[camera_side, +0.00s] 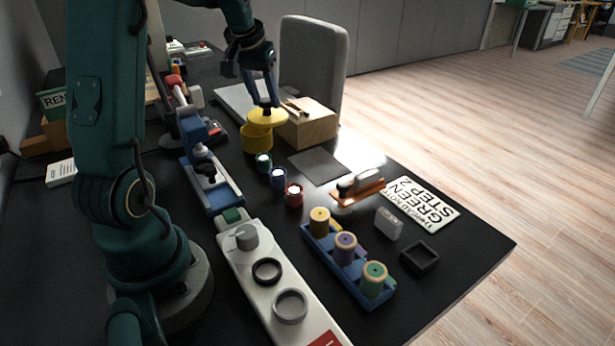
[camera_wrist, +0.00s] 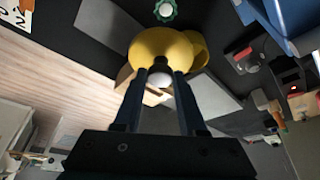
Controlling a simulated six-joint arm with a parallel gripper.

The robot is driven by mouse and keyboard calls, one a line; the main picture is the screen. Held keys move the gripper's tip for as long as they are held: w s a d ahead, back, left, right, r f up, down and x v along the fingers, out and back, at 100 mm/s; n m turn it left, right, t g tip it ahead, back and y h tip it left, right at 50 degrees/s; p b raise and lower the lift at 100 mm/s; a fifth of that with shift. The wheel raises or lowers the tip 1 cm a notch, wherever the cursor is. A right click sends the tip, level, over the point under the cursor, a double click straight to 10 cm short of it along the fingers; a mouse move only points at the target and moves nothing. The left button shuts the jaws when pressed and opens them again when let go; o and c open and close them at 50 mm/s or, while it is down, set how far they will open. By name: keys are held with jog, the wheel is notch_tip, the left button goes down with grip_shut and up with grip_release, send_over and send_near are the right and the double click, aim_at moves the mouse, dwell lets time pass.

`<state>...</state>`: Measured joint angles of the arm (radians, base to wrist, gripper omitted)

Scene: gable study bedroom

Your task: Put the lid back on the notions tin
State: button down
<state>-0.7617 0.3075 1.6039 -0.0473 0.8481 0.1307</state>
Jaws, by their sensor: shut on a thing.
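The notions tin (camera_side: 257,138) is a round yellow tin on the dark table, left of the wooden box. Its yellow lid (camera_side: 268,117) is held just above it, a little to the right of the tin's centre and slightly tilted. In the wrist view the lid (camera_wrist: 160,48) overlaps the tin (camera_wrist: 202,52), which shows behind it to the right. My gripper (camera_side: 267,103) is shut on the lid's knob, pale between the fingers in the wrist view (camera_wrist: 160,78). I cannot tell whether lid and tin touch.
A wooden box (camera_side: 309,125) stands close on the right of the tin. Small green, blue and red spools (camera_side: 278,178) stand in front. A blue rack with several thread spools (camera_side: 346,262) and a white board (camera_side: 275,285) are nearer. A grey mat (camera_side: 319,166) lies bare.

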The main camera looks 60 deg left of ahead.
jog(key=a, duration=0.1)
jog(key=a+r, duration=0.1)
jog(key=w+a+r, duration=0.1)
jog(key=shift+a, duration=0.25)
jog(key=a+f, duration=0.5)
jog(key=f, duration=0.2)
jog(key=shift+s+f, duration=0.2)
jog(key=shift+s, duration=0.1)
jog(key=shift+f, duration=0.15)
dwell(2.0)
grip_release()
dwell(0.4)
